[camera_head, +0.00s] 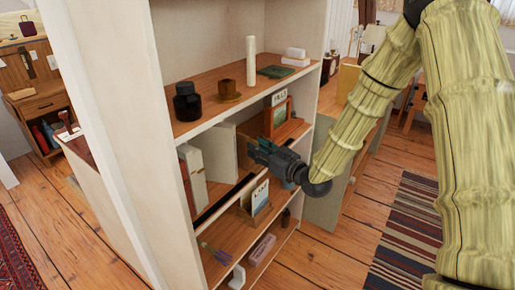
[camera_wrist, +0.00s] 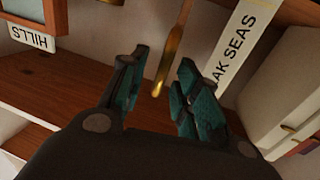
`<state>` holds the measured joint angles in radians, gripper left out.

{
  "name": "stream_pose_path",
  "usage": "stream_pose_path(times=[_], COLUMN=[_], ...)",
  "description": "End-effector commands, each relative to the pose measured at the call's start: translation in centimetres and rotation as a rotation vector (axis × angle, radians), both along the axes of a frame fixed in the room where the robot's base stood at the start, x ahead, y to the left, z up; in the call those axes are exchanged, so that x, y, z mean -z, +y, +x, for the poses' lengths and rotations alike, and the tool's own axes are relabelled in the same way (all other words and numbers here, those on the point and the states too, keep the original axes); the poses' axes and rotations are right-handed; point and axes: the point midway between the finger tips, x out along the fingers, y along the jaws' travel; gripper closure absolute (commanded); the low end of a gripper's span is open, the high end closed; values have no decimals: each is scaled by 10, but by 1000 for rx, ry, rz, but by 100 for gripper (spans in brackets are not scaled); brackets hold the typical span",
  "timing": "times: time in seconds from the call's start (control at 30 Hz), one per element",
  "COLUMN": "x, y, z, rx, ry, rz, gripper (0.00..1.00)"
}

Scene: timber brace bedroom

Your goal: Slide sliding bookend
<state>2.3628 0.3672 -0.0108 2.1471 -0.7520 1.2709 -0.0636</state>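The sliding bookend cannot be singled out with certainty. A pale upright panel (camera_head: 222,152) stands beside white books (camera_head: 194,172) on the middle shelf and may be it. My gripper (camera_head: 262,152) reaches into this shelf from the right, to the right of the panel and apart from it. In the wrist view my gripper (camera_wrist: 160,85) is open, its two teal-padded fingers apart. A brass rod (camera_wrist: 164,75) shows between the fingertips; I cannot tell whether it is touched. A white strip lettered "AK SEAS" (camera_wrist: 243,48) and a cream block (camera_wrist: 273,92) lie to the right.
A wooden-framed piece (camera_head: 280,116) with a "HILLS" label (camera_wrist: 30,38) stands close to my gripper. The upper shelf (camera_head: 215,107) above holds a dark jar (camera_head: 187,102), a brown hat-like object (camera_head: 227,90) and a white candle (camera_head: 251,62). A lettered card (camera_head: 260,197) stands on the shelf below.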

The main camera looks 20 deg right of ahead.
Motion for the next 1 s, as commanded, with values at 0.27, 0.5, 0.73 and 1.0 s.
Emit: stream_pose_path(times=[0.27, 0.5, 0.73, 1.0], x=[0, 0, 0, 1], y=[5, 4, 4, 25], z=[9, 9, 9, 6], rx=[1, 1, 2, -16], ry=[1, 1, 1, 0], rz=[0, 0, 0, 1], gripper=[68, 77, 100, 100])
